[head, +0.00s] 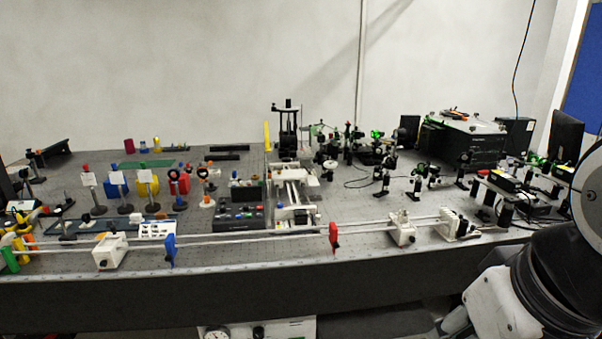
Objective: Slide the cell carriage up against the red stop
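Two thin pale rails run along the front of the bench. The red stop (333,239) is an upright red plate at the rails, right of the picture's middle. A white block (110,251) sits on the rails at the left, and another white block (402,228) sits on them right of the red stop, with a visible gap between. I cannot tell for certain which block is the cell carriage. A blue stop (169,250) stands between the left block and the red stop. Part of my arm shows at the lower right; my gripper is not visible.
A white and black end piece (455,225) is at the rails' right end. Coloured filter stands (122,188) and a dark button box (238,217) stand behind the rails. Dark optics mounts (383,178) fill the right rear. The bench's front edge is just before the rails.

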